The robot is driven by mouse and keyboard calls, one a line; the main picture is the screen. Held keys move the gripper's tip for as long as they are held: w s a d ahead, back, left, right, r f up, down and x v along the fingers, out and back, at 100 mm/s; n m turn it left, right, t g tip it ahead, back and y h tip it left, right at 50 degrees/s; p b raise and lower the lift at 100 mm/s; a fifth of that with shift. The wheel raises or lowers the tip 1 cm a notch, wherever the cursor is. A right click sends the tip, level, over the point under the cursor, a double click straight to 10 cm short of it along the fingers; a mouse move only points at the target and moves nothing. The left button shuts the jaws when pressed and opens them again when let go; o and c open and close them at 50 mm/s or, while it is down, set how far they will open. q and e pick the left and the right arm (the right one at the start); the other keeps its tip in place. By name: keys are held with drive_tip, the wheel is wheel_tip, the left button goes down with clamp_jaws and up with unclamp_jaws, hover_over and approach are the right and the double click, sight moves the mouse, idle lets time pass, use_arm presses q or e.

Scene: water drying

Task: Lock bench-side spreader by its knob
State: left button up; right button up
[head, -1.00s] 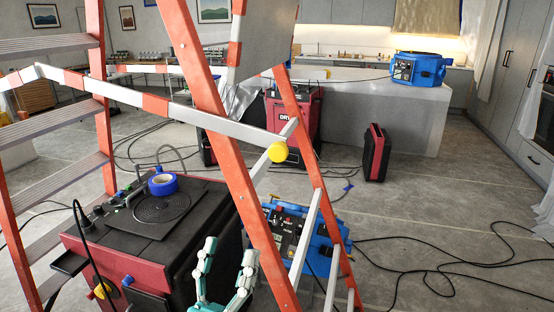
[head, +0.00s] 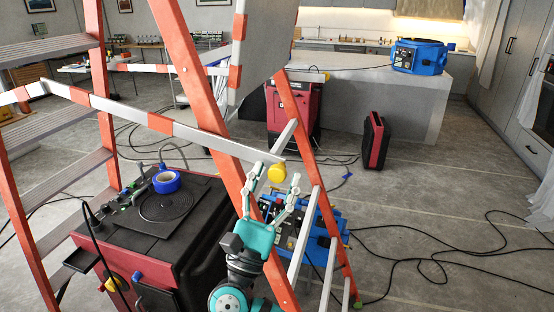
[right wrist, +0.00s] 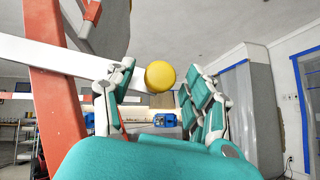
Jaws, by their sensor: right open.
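An orange stepladder stands close in front of me. Its near spreader bar (head: 185,130), white with orange bands, runs across the head view and ends at a yellow knob (head: 277,173). My right gripper (head: 273,180) is open, with its white and teal fingers pointing up on either side of the knob. In the right wrist view, the knob (right wrist: 160,76) sits between the two spread fingers, and I see gaps on both sides. The spreader's white bar (right wrist: 75,60) comes in from the left there, partly behind the left finger. My left gripper is not in view.
A blue unit (head: 310,230) is on the floor behind the right rail. Black cables (head: 430,260) cross the open floor at right.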

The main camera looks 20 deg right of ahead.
drive_tip(key=shift+w+d+r, duration=0.35)
drive_tip(key=shift+d+r, duration=0.05)
drive_tip(key=shift+r, duration=0.1)
clamp_jaws()
